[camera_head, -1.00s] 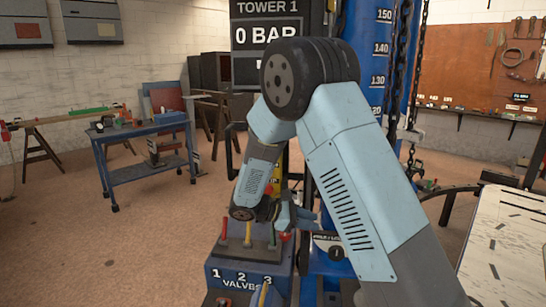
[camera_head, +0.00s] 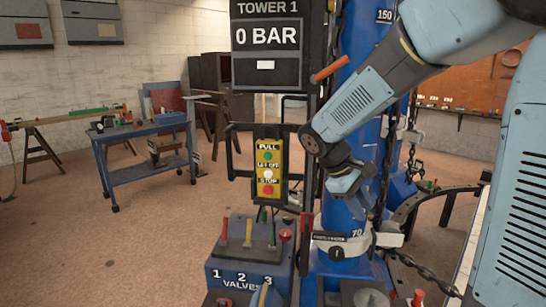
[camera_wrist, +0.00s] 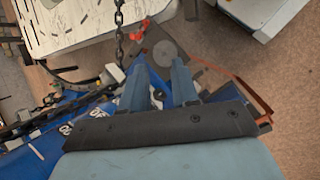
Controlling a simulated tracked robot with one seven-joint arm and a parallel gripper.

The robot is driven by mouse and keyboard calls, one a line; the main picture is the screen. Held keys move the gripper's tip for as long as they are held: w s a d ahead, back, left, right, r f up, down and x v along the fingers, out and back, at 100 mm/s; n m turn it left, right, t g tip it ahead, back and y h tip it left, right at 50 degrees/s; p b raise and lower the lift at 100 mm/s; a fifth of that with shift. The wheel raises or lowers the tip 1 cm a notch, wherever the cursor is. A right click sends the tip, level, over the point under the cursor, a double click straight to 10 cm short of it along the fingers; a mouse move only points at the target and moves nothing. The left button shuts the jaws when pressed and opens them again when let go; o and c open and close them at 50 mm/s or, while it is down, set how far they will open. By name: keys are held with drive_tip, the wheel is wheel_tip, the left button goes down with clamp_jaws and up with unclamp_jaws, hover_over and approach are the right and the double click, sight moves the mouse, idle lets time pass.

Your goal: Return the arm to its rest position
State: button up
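My arm reaches in from the right of the head view, and my gripper (camera_head: 352,186) hangs in front of the blue tower (camera_head: 365,45). In the wrist view my gripper (camera_wrist: 159,68) shows two blue-grey fingers with a clear gap between them. I see nothing held in the gap. Whether the fingers touch the tower or the chain beside it, I cannot tell.
A valve box (camera_head: 248,272) with several coloured levers stands below left of my gripper. A yellow button panel (camera_head: 268,175) hangs above it. A chain (camera_head: 388,165) hangs close to my gripper. A blue cart (camera_head: 145,130) stands left. Floor is open at left.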

drive_tip(key=s+d+r+m+t+y, duration=0.1)
drive_tip(key=s+r+m+t+y, duration=0.2)
drive_tip(key=s, duration=0.5)
drive_tip(key=s+d+r+m+t+y, duration=0.1)
drive_tip(key=s+r+m+t+y, duration=0.2)
drive_tip(key=s+r+m, duration=0.2)
drive_tip(key=shift+s+d+r, duration=0.15)
drive_tip(key=shift+s+r, duration=0.1)
drive_tip(key=shift+s, duration=1.2)
drive_tip(key=shift+d, duration=0.1)
